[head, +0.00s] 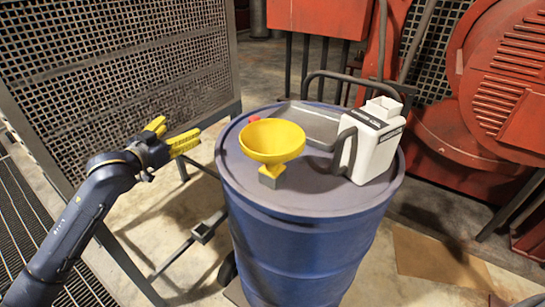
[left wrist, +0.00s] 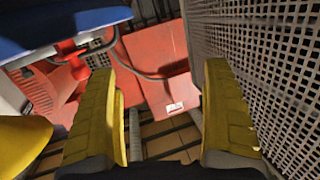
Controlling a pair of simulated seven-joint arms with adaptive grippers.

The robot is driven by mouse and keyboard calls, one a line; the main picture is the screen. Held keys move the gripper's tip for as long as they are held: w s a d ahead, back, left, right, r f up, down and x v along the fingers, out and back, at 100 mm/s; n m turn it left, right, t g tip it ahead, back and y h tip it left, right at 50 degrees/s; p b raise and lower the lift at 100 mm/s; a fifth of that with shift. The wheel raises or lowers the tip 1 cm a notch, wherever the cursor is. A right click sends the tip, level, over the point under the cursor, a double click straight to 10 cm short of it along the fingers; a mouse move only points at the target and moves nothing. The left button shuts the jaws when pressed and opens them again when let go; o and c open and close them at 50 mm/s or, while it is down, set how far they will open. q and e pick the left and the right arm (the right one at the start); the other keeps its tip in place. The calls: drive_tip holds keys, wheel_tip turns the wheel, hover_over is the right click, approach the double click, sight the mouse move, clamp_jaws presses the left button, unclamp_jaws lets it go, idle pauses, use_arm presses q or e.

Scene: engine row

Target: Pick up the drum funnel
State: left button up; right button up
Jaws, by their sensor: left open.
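The drum funnel (head: 272,142) is yellow with a wide round bowl and a short grey-tipped stem. It stands bowl up on top of the blue drum (head: 300,235), near its left front part. My left gripper (head: 172,135) is to the left of the drum, apart from the funnel, with its yellow fingers spread and nothing between them. In the left wrist view the two fingers (left wrist: 165,115) are wide apart, and a yellow curved part of the funnel (left wrist: 20,142) shows at the left edge. My right gripper is not in view.
A white jug (head: 372,145) with a dark handle and a grey tray-like item (head: 312,122) stand on the drum, behind and right of the funnel. A mesh panel (head: 110,75) rises behind my left arm. Red machinery (head: 500,80) fills the right back.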

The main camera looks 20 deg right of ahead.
use_arm(q)
drive_tip(key=s+d+r+m+g+h, duration=0.1)
drive_tip(key=s+d+r+m+g, duration=0.2)
drive_tip(key=s, duration=0.5)
drive_tip(key=s+d+r+g+h, duration=0.1)
drive_tip(key=s+d+r+h, duration=0.1)
drive_tip(key=s+d+r, duration=0.35)
drive_tip(key=g, duration=0.3)
approach(267, 165)
drive_tip(key=shift+y, duration=0.3)
drive_tip(key=x, duration=0.4)
drive_tip(key=r+x, duration=0.1)
drive_tip(key=x, duration=0.1)
drive_tip(key=shift+s+d, duration=0.1)
drive_tip(key=shift+d, duration=0.1)
drive_tip(key=shift+x, duration=2.95)
drive_tip(key=shift+a+f, duration=0.1)
drive_tip(key=shift+f, duration=0.05)
drive_tip(key=c, duration=1.7)
drive_tip(key=shift+o, duration=0.2)
